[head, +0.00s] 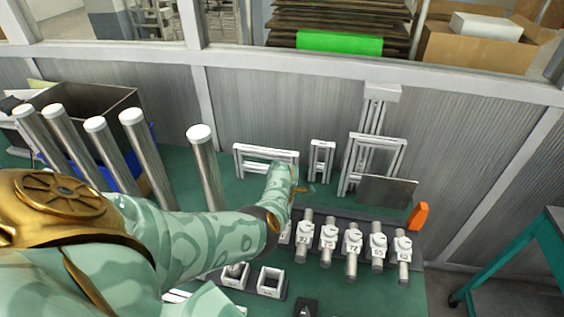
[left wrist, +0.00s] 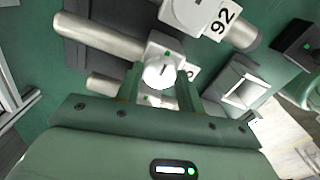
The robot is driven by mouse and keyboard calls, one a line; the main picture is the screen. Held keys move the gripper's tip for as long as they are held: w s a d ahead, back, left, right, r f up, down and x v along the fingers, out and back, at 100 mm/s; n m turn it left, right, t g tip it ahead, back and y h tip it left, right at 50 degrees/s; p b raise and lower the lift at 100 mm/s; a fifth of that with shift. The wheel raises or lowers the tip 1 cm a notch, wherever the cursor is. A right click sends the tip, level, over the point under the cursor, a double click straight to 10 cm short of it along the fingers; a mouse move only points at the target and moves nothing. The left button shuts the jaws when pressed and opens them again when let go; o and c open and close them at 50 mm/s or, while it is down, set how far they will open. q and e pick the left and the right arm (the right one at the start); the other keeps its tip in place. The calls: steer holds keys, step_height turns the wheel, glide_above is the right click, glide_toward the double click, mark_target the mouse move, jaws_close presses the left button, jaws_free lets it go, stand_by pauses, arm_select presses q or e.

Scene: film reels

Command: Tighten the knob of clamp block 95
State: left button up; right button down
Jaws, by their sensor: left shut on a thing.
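In the left wrist view my left gripper (left wrist: 159,74) has its two fingers on either side of a round white knob (left wrist: 160,71) and is shut on it. The knob sits on a white clamp block (left wrist: 163,44) around a grey metal rod (left wrist: 98,38). The block's number is mostly covered by a finger; only part of a digit shows. Next to it is a block marked 92 (left wrist: 203,15). In the head view my left forearm hides the gripper and this block. My right gripper is not in view.
In the head view a row of white numbered clamp blocks (head: 352,243) on rods stands right of my arm. White frames (head: 267,153) and a metal plate (head: 386,190) stand behind, with an orange piece (head: 418,216) at right. Tall rods (head: 205,165) stand left. White square holders (head: 270,282) lie in front.

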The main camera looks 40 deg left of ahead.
arm_select(q)
steer(key=o, duration=1)
steer(key=shift+r+p, duration=3.65)
steer(key=shift+r, duration=4.5)
